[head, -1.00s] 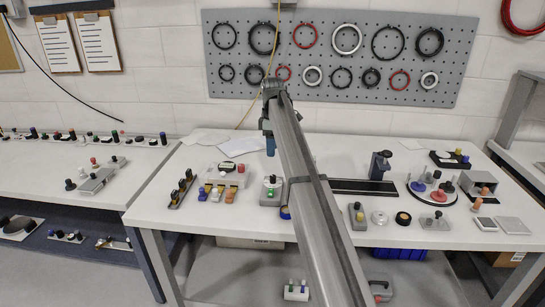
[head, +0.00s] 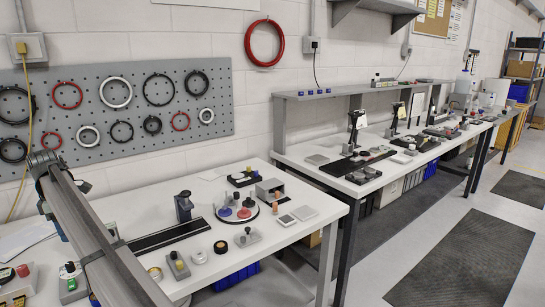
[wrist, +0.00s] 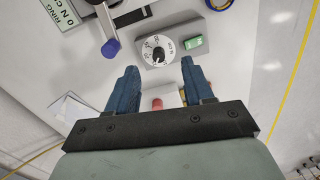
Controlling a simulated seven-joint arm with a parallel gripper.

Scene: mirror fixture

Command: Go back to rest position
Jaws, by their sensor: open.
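My gripper (wrist: 158,65) shows in the wrist view with its two blue fingers spread apart and nothing between their tips. Past the tips is a grey box with a white dial (wrist: 158,50) and a green switch (wrist: 194,43). A small red part (wrist: 157,104) shows lower down between the fingers, partly hidden by the gripper body. In the head view my arm runs up the left side over the near bench, and my fingers are hard to make out there.
The near bench (head: 285,236) holds a round tray (head: 224,214) with coloured knobs, a dark post (head: 183,207) and several small boxes. A pegboard (head: 215,110) with rings hangs behind. A second bench (head: 338,180) stands to the right. Dark mats (head: 450,245) lie on the open floor.

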